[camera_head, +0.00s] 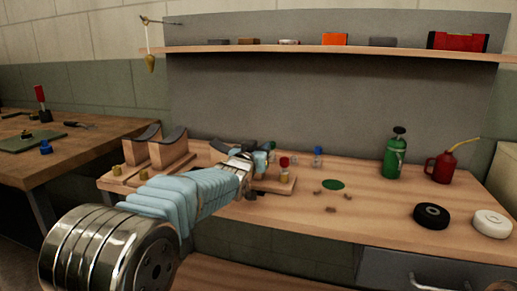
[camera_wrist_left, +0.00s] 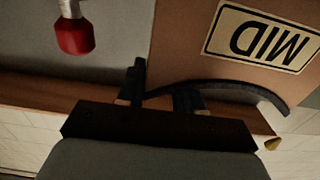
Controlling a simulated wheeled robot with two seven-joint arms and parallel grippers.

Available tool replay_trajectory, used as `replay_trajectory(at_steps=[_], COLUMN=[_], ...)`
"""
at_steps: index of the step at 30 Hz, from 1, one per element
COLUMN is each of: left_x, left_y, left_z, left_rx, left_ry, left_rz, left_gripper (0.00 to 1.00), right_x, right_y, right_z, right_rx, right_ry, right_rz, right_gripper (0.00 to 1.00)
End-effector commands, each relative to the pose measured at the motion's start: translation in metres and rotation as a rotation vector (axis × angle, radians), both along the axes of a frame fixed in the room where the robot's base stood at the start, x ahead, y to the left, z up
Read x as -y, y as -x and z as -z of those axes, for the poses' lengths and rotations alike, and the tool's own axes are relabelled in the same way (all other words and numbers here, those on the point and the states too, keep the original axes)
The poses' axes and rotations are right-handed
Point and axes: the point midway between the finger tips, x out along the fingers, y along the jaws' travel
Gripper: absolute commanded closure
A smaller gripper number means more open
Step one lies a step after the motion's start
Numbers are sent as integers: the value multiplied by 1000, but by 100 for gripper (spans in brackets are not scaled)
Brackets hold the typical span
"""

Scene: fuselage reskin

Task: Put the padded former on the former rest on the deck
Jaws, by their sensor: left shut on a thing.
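In the left wrist view, a tan wooden former (camera_wrist_left: 190,35) carries an upside-down "MID" label and a dark curved pad (camera_wrist_left: 235,88) along its edge. My left gripper (camera_wrist_left: 162,92) is shut on this padded former at the pad edge. In the head view my left gripper (camera_head: 246,163) is over the back of the bench; its arm hides most of the former. Two upright wooden pieces with dark curved tops (camera_head: 172,146) stand on a wooden board at the left. I cannot tell which part is the former rest. My right gripper is not in view.
A shelf (camera_head: 330,50) runs above.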

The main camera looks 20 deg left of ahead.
Motion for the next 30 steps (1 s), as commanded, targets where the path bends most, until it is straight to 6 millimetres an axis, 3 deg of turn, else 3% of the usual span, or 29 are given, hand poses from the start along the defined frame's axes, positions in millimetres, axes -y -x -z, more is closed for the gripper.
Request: replay_trajectory(at_steps=[8,9,14,24,30], left_x=[0,0,0,0,1], left_y=[0,0,0,0,29], left_z=[0,2,1,-3,-1], left_rx=[5,1,0,0,3], left_ry=[-1,-1,-1,-1,5], left_rz=[0,-1,-1,-1,4], left_gripper=[100,63,39,39,39], right_x=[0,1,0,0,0], right_y=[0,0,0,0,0], right_z=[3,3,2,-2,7], right_rx=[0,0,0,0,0], right_ry=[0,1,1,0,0], right_rz=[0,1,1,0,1], right_gripper=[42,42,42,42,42])
